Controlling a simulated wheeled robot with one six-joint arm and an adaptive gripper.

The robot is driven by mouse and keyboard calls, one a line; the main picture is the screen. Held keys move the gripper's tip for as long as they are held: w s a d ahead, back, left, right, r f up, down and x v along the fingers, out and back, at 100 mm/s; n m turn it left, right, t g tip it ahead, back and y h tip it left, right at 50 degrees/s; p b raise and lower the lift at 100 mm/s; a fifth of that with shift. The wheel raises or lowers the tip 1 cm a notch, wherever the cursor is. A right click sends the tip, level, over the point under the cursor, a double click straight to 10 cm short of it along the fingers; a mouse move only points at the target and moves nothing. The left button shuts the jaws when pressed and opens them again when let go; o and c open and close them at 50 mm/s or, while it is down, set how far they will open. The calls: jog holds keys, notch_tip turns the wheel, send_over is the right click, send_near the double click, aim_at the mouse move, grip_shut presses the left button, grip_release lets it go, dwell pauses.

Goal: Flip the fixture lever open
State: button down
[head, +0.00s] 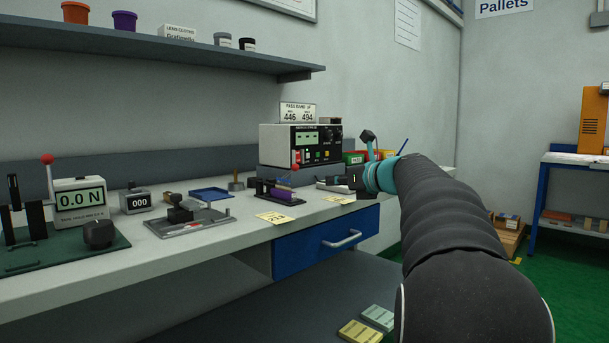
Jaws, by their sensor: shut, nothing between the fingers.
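A small fixture (276,194) with a dark base and purple parts stands on the bench in front of the meter. A thin lever (288,175) with an orange-red tip rises from it, slanting up to the right. Whether the lever is latched is too small to tell. My gripper (347,181) is shut and empty, at the end of my arm with its teal wrist, to the right of the fixture and apart from it. My wrist hides part of the gripper.
The meter (309,144) stands behind the fixture. A yellow tag (274,217) lies in front. A force gauge stand (80,199) with a red-knobbed lever and a flat grey clamp plate (188,220) are to the left. A blue drawer (325,243) hangs below the bench edge.

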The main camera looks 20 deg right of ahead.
jog(key=x, duration=1)
jog(key=shift+f, duration=0.1)
jog(key=shift+w+a+r+p, duration=0.2)
jog(key=shift+w+r+p, duration=0.35)
jog(key=shift+w+r, duration=0.6)
jog(key=shift+w, duration=0.4)
